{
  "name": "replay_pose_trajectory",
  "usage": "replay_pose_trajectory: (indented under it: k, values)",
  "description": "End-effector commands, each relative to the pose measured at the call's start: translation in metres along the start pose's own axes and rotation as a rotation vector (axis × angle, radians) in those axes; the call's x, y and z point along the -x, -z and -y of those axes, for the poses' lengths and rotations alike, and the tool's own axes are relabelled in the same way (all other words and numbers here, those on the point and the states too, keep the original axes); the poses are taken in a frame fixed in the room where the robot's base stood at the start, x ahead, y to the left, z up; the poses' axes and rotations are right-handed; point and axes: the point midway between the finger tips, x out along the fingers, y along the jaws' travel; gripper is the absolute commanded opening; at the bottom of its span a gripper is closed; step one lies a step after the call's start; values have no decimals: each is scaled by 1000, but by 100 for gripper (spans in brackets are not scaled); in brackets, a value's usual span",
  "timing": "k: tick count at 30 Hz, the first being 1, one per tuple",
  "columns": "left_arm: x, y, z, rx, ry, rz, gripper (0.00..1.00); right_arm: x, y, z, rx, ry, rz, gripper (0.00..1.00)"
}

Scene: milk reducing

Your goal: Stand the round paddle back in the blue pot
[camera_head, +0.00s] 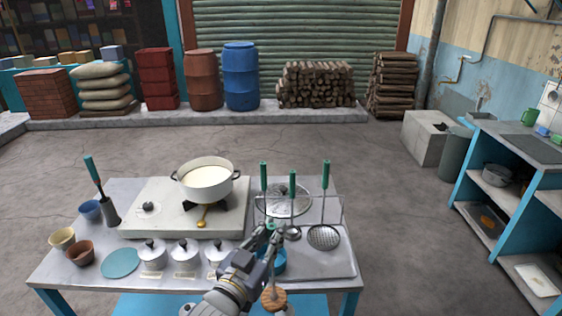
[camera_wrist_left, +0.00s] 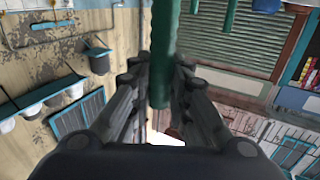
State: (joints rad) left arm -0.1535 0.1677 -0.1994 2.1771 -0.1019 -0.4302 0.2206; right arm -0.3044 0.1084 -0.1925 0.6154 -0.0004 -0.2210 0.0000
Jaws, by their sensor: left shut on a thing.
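My left gripper (camera_head: 272,234) is shut on an upright green handle (camera_wrist_left: 162,60), whose top end sits between the fingers in the left wrist view. The round paddle's wooden disc (camera_head: 273,299) shows below the gripper in the head view, at the table's front edge and in line with that handle. The gripper hides the middle of the shaft. My right gripper is not in view.
Green-handled ladles and a skimmer (camera_head: 324,238) hang from a rack close to the gripper's right. A white pan (camera_head: 206,187) of milk stands on the stove slab. Several lidded white jars (camera_head: 184,256) stand left of my arm. A small blue cup (camera_head: 90,210) is far left.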

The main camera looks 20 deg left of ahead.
Motion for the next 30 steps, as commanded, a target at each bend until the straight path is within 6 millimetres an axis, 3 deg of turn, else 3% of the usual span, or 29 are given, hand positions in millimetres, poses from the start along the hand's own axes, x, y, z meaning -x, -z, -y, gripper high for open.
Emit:
replay_pose_trajectory:
  k: [1,6,12,19,24,30]
  values:
    - [-20,14,4,-12,-22,-7,0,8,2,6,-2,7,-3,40]
    - [-73,40,22,-10,-69,-5,0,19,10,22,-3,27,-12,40]
    - [-115,73,52,-5,-77,-3,0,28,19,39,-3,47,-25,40]
    - [-131,86,69,0,-71,-1,0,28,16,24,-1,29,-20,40]
    - [-131,80,69,0,-71,0,0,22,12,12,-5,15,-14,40]
    - [-131,67,69,0,-71,-1,0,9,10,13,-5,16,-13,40]
